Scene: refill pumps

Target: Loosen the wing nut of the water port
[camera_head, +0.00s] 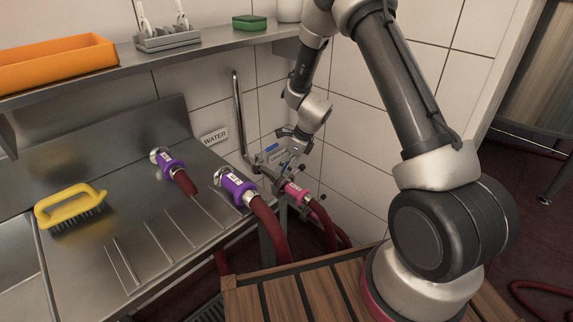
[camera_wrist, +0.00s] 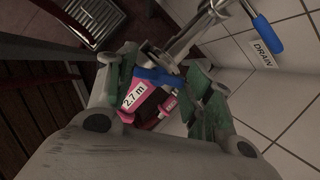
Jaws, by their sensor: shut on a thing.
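The WATER sign (camera_head: 214,136) is on the tiled wall beside a bent steel pipe (camera_head: 239,110). A pink coupling (camera_head: 294,191) on a red hose sits at the port below my gripper (camera_head: 287,158). In the wrist view my gripper (camera_wrist: 161,74) has its green-padded fingers on both sides of a blue wing nut (camera_wrist: 158,78) and is shut on it. The pink coupling, labelled 2.7 m (camera_wrist: 134,95), lies just beneath the wing nut. The fingers hide parts of the port, and the wing nut cannot be made out clearly in the head view.
A blue-handled valve (camera_wrist: 264,33) and a DRAIN sign (camera_wrist: 262,60) are close by. Two purple-collared hoses (camera_head: 238,187) (camera_head: 171,163) and a yellow brush (camera_head: 70,207) lie on the steel counter (camera_head: 150,235). A shelf (camera_head: 120,68) runs above. A floor grate (camera_wrist: 97,18) is below.

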